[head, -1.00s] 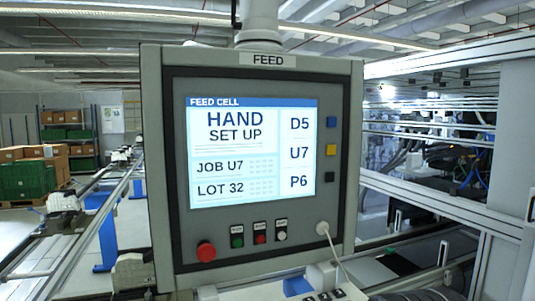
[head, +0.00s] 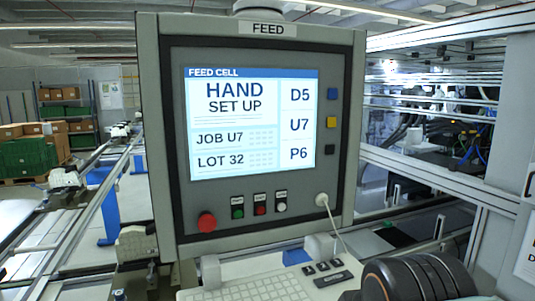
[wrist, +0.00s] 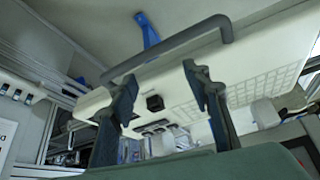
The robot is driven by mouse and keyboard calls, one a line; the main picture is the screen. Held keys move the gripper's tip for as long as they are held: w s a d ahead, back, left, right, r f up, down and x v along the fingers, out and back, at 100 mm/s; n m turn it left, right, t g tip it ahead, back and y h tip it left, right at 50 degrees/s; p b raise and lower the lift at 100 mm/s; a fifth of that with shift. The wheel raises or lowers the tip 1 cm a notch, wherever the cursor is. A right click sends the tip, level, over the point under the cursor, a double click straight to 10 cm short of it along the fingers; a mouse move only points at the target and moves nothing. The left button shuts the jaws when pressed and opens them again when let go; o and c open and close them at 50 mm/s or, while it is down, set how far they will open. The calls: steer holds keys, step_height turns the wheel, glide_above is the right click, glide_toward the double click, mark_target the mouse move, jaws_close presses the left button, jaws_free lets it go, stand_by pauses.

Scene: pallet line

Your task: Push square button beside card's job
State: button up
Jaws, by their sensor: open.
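The grey FEED panel (head: 165,150) stands upright in the head view. Its screen (head: 232,180) reads HAND SET UP, JOB U7, LOT 32. Square buttons sit right of the screen: blue (head: 332,94) beside D5, yellow (head: 331,122) beside U7, black (head: 330,150) beside P6. A white card (head: 525,250) is cut off at the right edge; I cannot read a job on it. My gripper (wrist: 162,88) is open in the wrist view, with nothing between its fingers. Its fingers are not visible in the head view, so their distance from the buttons is unclear.
A red knob (head: 206,222), small round buttons and a white cable plug (head: 321,199) sit low on the panel. A white keyboard (head: 250,288) lies below. In the wrist view, a dark handle (wrist: 170,47) on a pale surface lies beyond my fingers. Rails run left.

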stand_by(0.3)
jaws_close()
stand_by(1.4)
